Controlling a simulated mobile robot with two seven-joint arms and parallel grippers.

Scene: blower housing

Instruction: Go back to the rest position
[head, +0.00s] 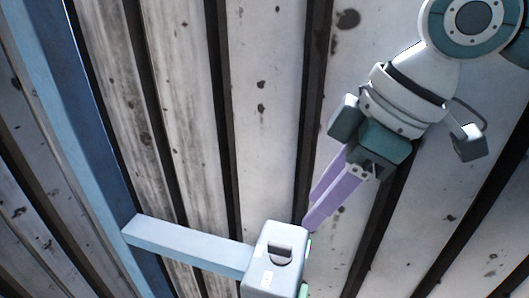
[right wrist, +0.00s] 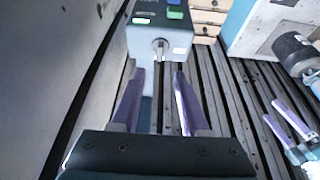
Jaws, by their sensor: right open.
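My right gripper (head: 314,210) comes in from the upper right in the head view, its purple fingers overlapping from that angle. In the right wrist view its fingers (right wrist: 160,76) stand apart with nothing held between them. Beyond the fingertips is a grey control box (right wrist: 160,36) with coloured buttons and a round metal knob, which lines up with the gap. The same box (head: 272,262) is at the bottom of the head view, close to the fingertips; I cannot tell if they touch. Another purple-fingered gripper, my left one (right wrist: 286,122), shows at the right edge of the wrist view, fingers apart.
A blue post (head: 75,125) with a side bar (head: 190,244) carries the box. The slatted floor (head: 265,80) around it is clear. In the wrist view, wooden drawers (right wrist: 204,18) and a pale cabinet (right wrist: 262,28) stand at the back, with a dark cylinder (right wrist: 294,52) at the right.

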